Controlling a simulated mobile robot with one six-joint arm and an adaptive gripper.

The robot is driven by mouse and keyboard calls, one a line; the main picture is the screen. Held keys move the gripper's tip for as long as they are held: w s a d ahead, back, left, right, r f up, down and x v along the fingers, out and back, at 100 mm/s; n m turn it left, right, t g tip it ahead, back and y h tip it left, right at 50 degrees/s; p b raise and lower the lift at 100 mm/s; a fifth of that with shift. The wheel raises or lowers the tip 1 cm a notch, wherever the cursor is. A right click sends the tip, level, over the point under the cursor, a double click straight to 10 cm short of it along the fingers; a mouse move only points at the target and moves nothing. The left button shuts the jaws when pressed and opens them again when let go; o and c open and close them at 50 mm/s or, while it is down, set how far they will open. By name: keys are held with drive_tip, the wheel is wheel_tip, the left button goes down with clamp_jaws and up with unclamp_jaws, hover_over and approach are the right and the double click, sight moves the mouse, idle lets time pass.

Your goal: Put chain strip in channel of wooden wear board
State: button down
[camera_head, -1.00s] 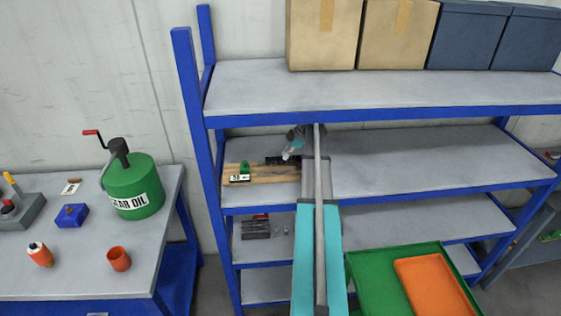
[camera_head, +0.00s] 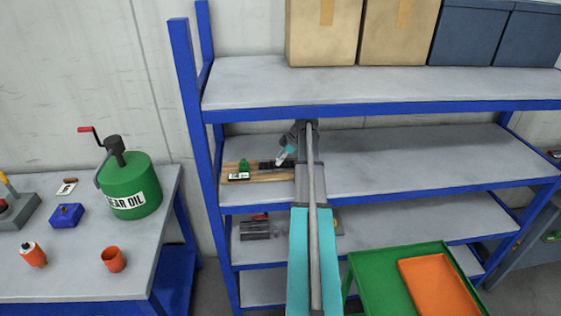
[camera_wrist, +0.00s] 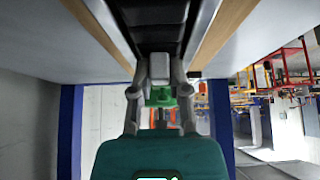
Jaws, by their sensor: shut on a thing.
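The wooden wear board (camera_head: 270,178) lies on the middle shelf, at its left part. The dark chain strip (camera_head: 266,165) is at the board's back side; in the wrist view the strip (camera_wrist: 160,22) runs between two wooden edges of the board (camera_wrist: 222,32), lined up with the channel. I cannot tell whether it rests fully on the channel floor. My gripper (camera_head: 283,159) is at the strip's right part, and in the wrist view my gripper (camera_wrist: 160,72) is shut, with a light grey piece between its fingertips. The strip's right end is hidden behind my arm.
The shelf above (camera_head: 380,92) overhangs this space. Dark parts (camera_head: 256,230) lie on the shelf below. The middle shelf (camera_head: 420,160) is clear to the right.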

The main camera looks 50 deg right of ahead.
drive_tip(key=shift+f, duration=0.2)
drive_tip(key=c, duration=0.6)
unclamp_jaws()
drive_tip(key=shift+r, duration=0.25)
drive_tip(key=shift+p+v, duration=1.1)
drive_tip(key=shift+v, duration=0.1)
drive_tip(key=shift+p+v, duration=2.05)
drive_tip(key=shift+v, duration=0.5)
